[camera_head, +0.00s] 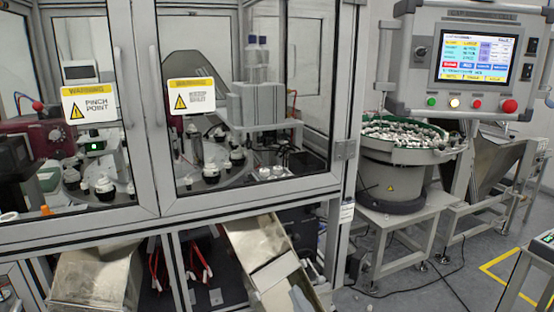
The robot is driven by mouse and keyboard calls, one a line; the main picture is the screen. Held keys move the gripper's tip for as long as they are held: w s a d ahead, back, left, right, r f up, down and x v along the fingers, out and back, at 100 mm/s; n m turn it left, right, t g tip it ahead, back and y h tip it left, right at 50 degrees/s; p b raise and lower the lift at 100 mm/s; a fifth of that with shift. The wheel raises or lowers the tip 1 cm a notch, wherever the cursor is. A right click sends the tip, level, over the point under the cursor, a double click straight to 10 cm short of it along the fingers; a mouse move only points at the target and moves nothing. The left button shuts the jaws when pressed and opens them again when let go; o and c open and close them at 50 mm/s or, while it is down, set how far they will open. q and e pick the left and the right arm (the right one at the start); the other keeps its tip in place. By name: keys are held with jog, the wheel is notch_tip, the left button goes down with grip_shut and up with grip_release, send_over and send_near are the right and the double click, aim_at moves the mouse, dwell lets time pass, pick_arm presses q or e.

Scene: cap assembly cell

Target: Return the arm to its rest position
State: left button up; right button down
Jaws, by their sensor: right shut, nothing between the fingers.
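A small pale piece at the bottom edge, over the lower end of a metal chute, appears to be the tip of my right gripper (301,299). Most of it is cut off by the frame and the arm behind it is not seen. It is shut, with nothing seen in it. My left gripper is not in view.
A glazed assembly machine (255,200) fills the left and middle, with two metal chutes (258,240) (95,280) below its doors. A bowl feeder (395,170) full of small parts stands at right, under a control panel (462,60).

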jog(key=s+d+f+m+g+h, duration=0.3)
jog(key=s+d+f, duration=0.2)
jog(key=f, duration=0.3)
jog(key=s+d+f+m+g+h, duration=0.2)
jog(key=s+d+f+m+g, duration=0.25)
jog(key=f, duration=0.45)
jog(key=s+d+f+m+g, duration=0.1)
jog(key=s+d+f+g, duration=0.2)
jog(key=s, duration=0.5)
jog(key=s+d+f+m+g+h, duration=0.15)
jog(key=s+f, duration=0.25)
jog(key=s, duration=0.4)
jog(key=s+d+f+g+y, duration=0.1)
jog(key=s+d+f+g, duration=0.1)
jog(key=s+d+f, duration=0.35)
jog(key=s+a+f+g, duration=0.1)
jog(key=s+f, duration=0.1)
jog(key=f, duration=1.2)
jog(key=s+a+f+g, duration=0.1)
jog(key=f, duration=1.2)
jog(key=s+d+f+g, duration=0.1)
jog(key=s+d+f, duration=0.2)
jog(key=s+f, duration=1.4)
jog(key=shift+s+d+f+h, duration=0.15)
jog(key=shift+s+f+h, duration=0.15)
jog(key=shift+s, duration=0.4)
